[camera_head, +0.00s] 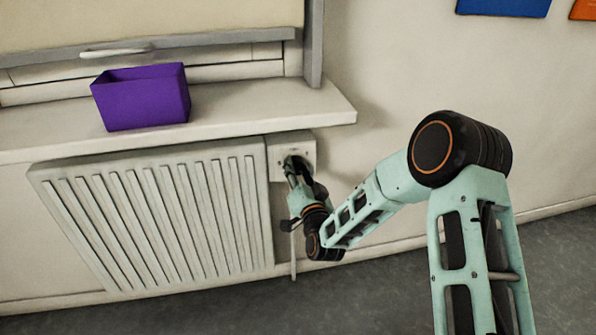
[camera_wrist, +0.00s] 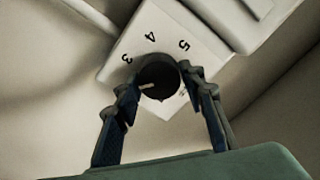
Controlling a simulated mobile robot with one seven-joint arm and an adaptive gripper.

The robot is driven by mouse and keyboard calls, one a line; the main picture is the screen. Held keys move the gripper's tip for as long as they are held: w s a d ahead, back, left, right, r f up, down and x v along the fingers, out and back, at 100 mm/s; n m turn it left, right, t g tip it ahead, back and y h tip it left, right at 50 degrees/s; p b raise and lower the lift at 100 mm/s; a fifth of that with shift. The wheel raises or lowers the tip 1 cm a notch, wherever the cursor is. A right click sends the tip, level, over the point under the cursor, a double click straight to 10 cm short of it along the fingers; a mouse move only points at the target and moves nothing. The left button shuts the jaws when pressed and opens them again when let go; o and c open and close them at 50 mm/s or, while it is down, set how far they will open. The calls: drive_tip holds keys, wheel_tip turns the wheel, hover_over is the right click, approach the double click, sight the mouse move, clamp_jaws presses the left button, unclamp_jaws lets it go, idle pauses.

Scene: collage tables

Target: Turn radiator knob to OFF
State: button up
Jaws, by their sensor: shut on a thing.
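The radiator (camera_head: 160,215) hangs on the wall below the sill, with a pale valve box (camera_head: 303,150) at its upper right. In the wrist view a dark round knob (camera_wrist: 157,74) sits on the pale box face (camera_wrist: 190,30). The numbers 3, 4 and 5 show around its upper side. A light pointer mark shows at the knob's lower left. My gripper (camera_wrist: 158,90) is shut on the knob, one finger on each side. In the head view my gripper (camera_head: 295,168) reaches the box and mostly hides the knob. The OFF mark cannot be made out.
A purple open box (camera_head: 148,100) stands on the window sill (camera_head: 240,108) above the radiator. The sill overhangs the valve box. A thin pipe (camera_head: 293,262) runs down below it. The wall to the right is bare apart from pictures higher up.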

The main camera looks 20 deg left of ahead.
drive_tip(key=n, duration=0.6)
drive_tip(key=shift+n, duration=0.3)
drive_tip(key=n, duration=0.6)
drive_tip(key=shift+s+a, duration=0.1)
drive_tip(key=n, duration=0.6)
drive_tip(key=shift+f+n, duration=0.1)
drive_tip(key=shift+n, duration=0.3)
drive_tip(key=n, duration=0.6)
drive_tip(key=o, duration=1.1)
drive_tip(key=shift+o, duration=0.2)
